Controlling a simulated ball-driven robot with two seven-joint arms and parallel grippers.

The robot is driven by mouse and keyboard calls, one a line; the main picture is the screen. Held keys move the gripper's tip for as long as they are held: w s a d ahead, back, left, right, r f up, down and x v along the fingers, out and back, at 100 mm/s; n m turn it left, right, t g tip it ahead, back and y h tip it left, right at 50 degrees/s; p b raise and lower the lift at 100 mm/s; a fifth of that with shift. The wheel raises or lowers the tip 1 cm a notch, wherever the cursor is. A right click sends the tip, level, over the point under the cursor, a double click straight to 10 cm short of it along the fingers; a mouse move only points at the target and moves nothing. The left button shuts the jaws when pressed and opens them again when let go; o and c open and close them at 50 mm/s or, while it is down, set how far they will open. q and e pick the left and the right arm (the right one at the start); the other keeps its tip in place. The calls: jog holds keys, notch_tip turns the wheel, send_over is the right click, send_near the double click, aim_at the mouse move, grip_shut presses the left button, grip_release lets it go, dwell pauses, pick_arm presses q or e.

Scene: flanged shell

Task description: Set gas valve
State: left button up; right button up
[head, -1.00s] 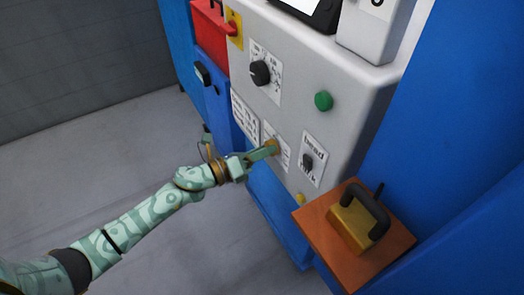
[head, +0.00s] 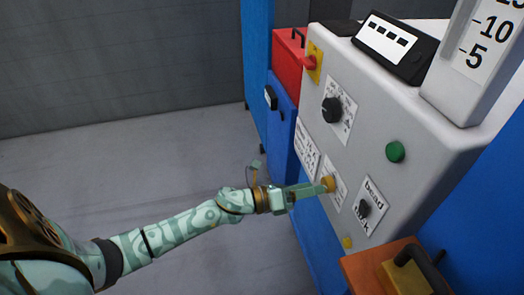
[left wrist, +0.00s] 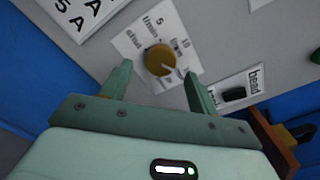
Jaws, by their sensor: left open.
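The gas valve is a round brass knob (head: 329,184) on a white dial plate low on the front of the grey machine panel. In the left wrist view the brass knob (left wrist: 159,60) sits on a plate marked "l/min" with numbers, and a pale pointer line shows at its lower right. My left gripper (head: 322,189) reaches to the knob from the left. Its two fingers (left wrist: 158,72) are apart, one on each side of the knob's lower part. I cannot tell whether they touch it. My right gripper is not in view.
A black "bead" switch (head: 364,208), a green button (head: 396,151) and a larger black dial (head: 331,110) are close by on the panel. An orange-brown shelf (head: 362,268) with a yellow block (head: 400,280) juts out below right. The floor at left is clear.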

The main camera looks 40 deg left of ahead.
pick_arm(q)
jog(key=p+v, duration=0.2)
jog(key=v, duration=1.1)
jog(key=shift+s+a, duration=0.2)
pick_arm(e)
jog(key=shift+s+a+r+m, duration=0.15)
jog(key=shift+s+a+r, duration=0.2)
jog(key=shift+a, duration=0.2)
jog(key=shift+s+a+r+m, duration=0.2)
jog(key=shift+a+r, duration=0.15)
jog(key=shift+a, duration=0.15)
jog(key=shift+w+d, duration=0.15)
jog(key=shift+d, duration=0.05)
